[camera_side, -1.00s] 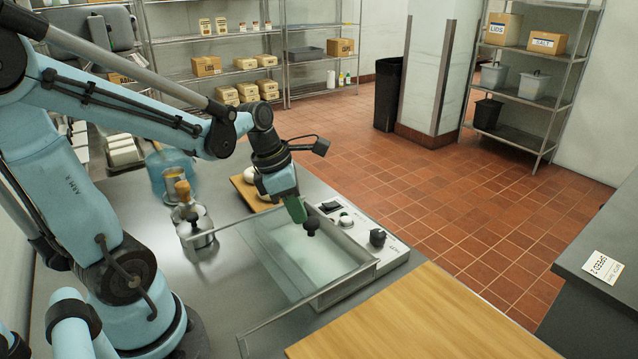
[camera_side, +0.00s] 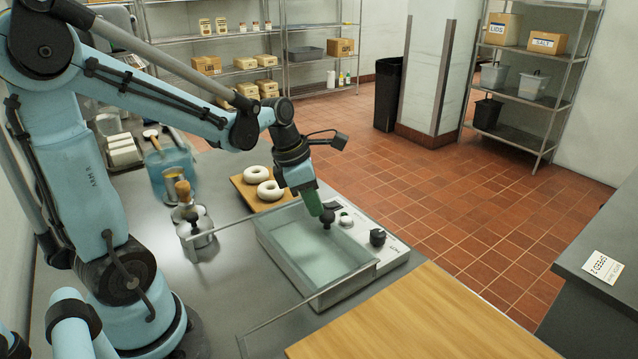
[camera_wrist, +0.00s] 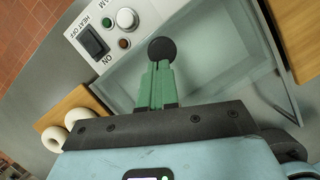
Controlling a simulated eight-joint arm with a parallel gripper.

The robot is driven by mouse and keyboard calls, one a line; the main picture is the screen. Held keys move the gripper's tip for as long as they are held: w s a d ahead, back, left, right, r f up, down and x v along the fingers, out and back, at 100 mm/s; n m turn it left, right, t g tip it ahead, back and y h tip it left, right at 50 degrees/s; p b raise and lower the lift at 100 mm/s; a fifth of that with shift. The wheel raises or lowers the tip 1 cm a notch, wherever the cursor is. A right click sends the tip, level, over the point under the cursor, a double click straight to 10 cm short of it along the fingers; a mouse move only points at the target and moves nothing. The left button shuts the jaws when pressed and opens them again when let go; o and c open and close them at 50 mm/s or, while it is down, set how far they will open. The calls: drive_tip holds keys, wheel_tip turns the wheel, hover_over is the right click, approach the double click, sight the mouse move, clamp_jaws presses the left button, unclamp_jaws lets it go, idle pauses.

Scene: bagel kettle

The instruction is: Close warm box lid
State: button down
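The warm box (camera_side: 283,268) is a low pale box with a glassy lid on top, seen in the side view. Two thin rails run out from it to the left. The dark round lid knob (camera_side: 327,217) is over the box's right part, close to the control panel. My gripper (camera_side: 321,212) has green fingers drawn together, with their tips against the knob's near side. In the wrist view, the closed fingers (camera_wrist: 159,68) look narrower than the knob (camera_wrist: 162,50) and do not straddle it. The lid's clear edges are hard to make out.
A control panel (camera_side: 362,232) with a switch and knobs borders the box's right side. Two bagels (camera_side: 257,174) lie on a wooden board (camera_side: 243,189) behind it. A metal canister (camera_side: 199,232) stands left of the box. A wooden board (camera_side: 420,320) lies in front.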

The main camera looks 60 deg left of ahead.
sight(293, 228)
drive_tip(key=s, duration=0.1)
drive_tip(key=s+a, duration=0.1)
drive_tip(key=s+a+r, duration=0.1)
drive_tip(key=shift+s, duration=0.35)
drive_tip(key=v, duration=0.9)
drive_tip(key=d+f+m+t, duration=0.2)
drive_tip(key=d+m, duration=0.3)
drive_tip(key=m, duration=1)
drive_tip(key=d+f+m+t+y, duration=0.1)
drive_tip(key=d+m, duration=0.4)
drive_tip(key=m, duration=1)
wheel_tip(293, 228, down, 2)
drive_tip(key=shift+w+d+f+m+t+y, duration=0.2)
drive_tip(key=shift+w+m+t+y, duration=0.1)
drive_tip(key=shift+w+t, duration=0.2)
drive_tip(key=shift+s, duration=0.1)
